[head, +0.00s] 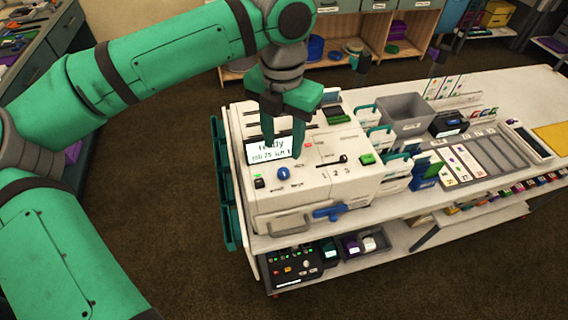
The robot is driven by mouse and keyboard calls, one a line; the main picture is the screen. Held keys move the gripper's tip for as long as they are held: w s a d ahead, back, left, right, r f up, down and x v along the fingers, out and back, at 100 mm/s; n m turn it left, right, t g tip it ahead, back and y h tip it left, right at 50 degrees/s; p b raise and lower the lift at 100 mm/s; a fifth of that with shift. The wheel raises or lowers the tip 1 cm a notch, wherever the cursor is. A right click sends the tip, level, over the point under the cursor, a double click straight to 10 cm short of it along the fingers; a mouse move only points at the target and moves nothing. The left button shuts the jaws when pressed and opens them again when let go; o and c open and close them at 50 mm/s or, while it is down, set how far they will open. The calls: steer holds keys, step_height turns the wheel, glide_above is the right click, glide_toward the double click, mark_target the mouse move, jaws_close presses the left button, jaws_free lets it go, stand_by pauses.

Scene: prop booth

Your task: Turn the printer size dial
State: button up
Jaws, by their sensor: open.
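The white printer (316,188) stands at the near left end of a long white counter. A round blue knob (283,173) sits on its top panel, just below a small lit screen (262,152). The screen reads "ready" with a smaller line under it. I cannot read the label by the knob, so I cannot tell for sure that it is the size dial. My green gripper (284,148) points down over the panel, open and empty. Its fingers partly cover the screen, and their tips appear above the knob in the picture, apart from it.
A black slider (343,159), a green button (367,159) and a blue lever (329,213) are also on the printer. A grey bin (408,112) and card trays stand to the right. A black control box (291,267) lies on the lower shelf. Brown floor is clear in front.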

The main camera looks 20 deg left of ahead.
mark_target(283, 171)
step_height(283, 171, down, 9)
steer(key=shift+r, duration=0.1)
stand_by(0.3)
steer(key=c, duration=1.1)
